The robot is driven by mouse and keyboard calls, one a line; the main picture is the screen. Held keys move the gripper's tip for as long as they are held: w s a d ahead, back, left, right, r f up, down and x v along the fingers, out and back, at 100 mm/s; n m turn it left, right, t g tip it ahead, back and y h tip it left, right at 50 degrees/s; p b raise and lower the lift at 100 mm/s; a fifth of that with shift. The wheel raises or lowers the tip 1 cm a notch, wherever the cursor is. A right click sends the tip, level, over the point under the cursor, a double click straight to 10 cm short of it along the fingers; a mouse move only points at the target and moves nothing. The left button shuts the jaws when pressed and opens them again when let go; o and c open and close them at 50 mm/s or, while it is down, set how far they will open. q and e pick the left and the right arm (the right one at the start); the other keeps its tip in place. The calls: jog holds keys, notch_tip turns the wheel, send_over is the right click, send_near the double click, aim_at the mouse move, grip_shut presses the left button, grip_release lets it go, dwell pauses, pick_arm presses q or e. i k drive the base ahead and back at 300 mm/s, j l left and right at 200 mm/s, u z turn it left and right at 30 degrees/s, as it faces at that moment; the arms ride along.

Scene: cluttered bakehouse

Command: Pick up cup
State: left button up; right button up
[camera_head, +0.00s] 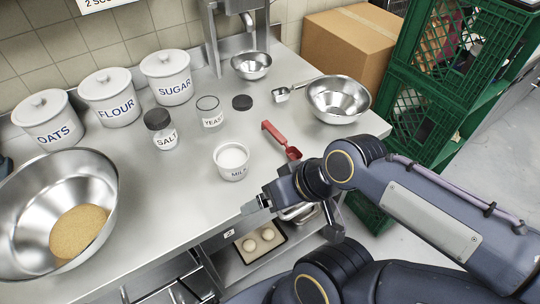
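A small white cup marked MILK (231,161), filled with something white, stands upright on the steel worktop near its front edge. A small metal measuring cup with a handle (282,94) lies farther back. A red-handled scoop (281,141) lies between them. My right gripper (256,204) comes in from the right, just in front of and below the milk cup in the picture, apart from it. Its fingers are small and seen at an angle, so I cannot tell if they are open, and no object shows in them. My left gripper is out of view.
White canisters marked OATS (49,121), FLOUR (110,98) and SUGAR (168,78) line the back. A salt jar (161,130), yeast jar (210,113) and steel bowl (338,100) share the worktop. A large bowl (105,178) stands left. Green crates (412,115) stand right.

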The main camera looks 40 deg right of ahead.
aim_at(231, 158)
jog(key=l+z, duration=0.15)
jog(key=z, duration=0.15)
jog(key=k+l+z, duration=0.15)
jog(key=z, duration=0.2)
jog(key=u, duration=1.4)
jog(key=z, duration=1.4)
jog(key=l, duration=0.3)
jog(key=i+l, duration=0.15)
jog(key=l, duration=0.2)
